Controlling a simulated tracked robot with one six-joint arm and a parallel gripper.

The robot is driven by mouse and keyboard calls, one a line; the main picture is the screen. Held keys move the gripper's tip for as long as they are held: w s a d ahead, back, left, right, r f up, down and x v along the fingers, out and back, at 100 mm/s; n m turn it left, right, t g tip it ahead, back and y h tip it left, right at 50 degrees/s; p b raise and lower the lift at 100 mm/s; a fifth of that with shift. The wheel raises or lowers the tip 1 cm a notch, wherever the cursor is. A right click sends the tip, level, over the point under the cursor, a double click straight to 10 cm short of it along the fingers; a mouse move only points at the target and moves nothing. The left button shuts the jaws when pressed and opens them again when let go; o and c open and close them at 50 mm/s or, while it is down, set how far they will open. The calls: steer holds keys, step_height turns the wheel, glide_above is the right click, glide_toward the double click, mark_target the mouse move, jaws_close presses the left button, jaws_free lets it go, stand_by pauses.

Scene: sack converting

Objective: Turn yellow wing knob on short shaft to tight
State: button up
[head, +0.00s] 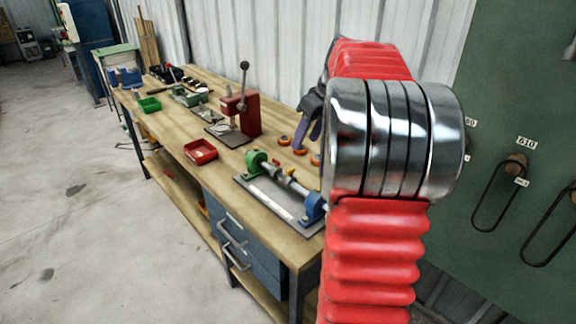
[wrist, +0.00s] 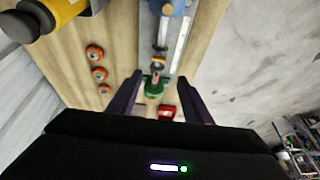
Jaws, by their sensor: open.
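A shaft fixture sits on a grey plate (head: 262,196) at the near end of the bench, with a green support (head: 257,162) at its left and a blue block (head: 314,207) at its right. A metal shaft (head: 290,184) runs between them. My gripper (head: 309,124) is open and empty above the bench behind the fixture. In the wrist view the green support (wrist: 154,90) shows between the two purple fingers (wrist: 159,98), below them and apart.
Several orange-and-black discs (head: 284,140) lie behind the fixture. A red tray (head: 200,152) and a red lever press (head: 240,115) stand to the left. A yellow-and-black cylinder (wrist: 62,10) shows in the wrist view's upper left. A green board (head: 520,120) stands at right.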

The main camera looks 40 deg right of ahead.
mark_target(291, 170)
steer(key=shift+d+f, duration=0.1)
steer(key=shift+d, duration=0.05)
steer(key=x, duration=1.3)
steer(key=shift+w+f, duration=0.1)
steer(key=shift+f, duration=0.2)
steer(key=shift+c, duration=0.7)
steer(key=c, duration=0.9)
